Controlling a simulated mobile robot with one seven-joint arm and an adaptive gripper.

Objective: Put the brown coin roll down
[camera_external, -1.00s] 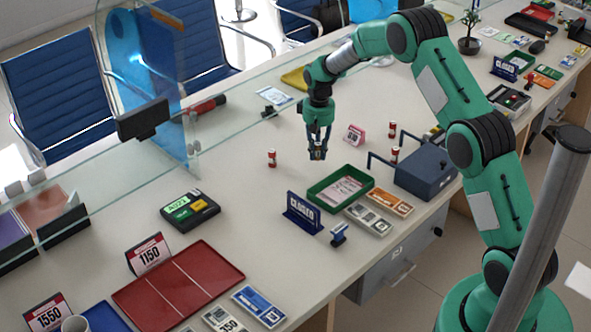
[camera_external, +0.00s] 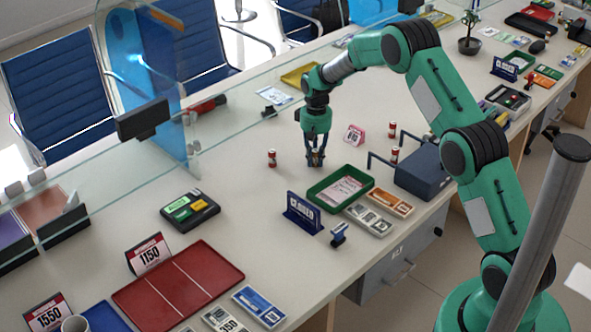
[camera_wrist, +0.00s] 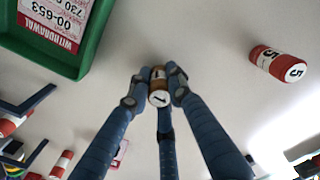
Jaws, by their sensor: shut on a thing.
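The brown coin roll (camera_wrist: 159,97) is pinched between the fingers of my gripper (camera_wrist: 160,80) in the wrist view, with its numbered end facing the camera. In the outside view my gripper (camera_external: 315,160) points down, low over the counter (camera_external: 262,218), just left of the green tray. The roll itself is mostly hidden by the fingers there. I cannot tell whether the roll touches the counter.
A red coin roll (camera_external: 272,158) stands left of my gripper, also seen in the wrist view (camera_wrist: 278,63). The green tray (camera_external: 318,207) holds a withdrawal slip. A CLOSED sign (camera_external: 302,213) and a dark blue cash box (camera_external: 426,168) stand near. Counter left of the sign is clear.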

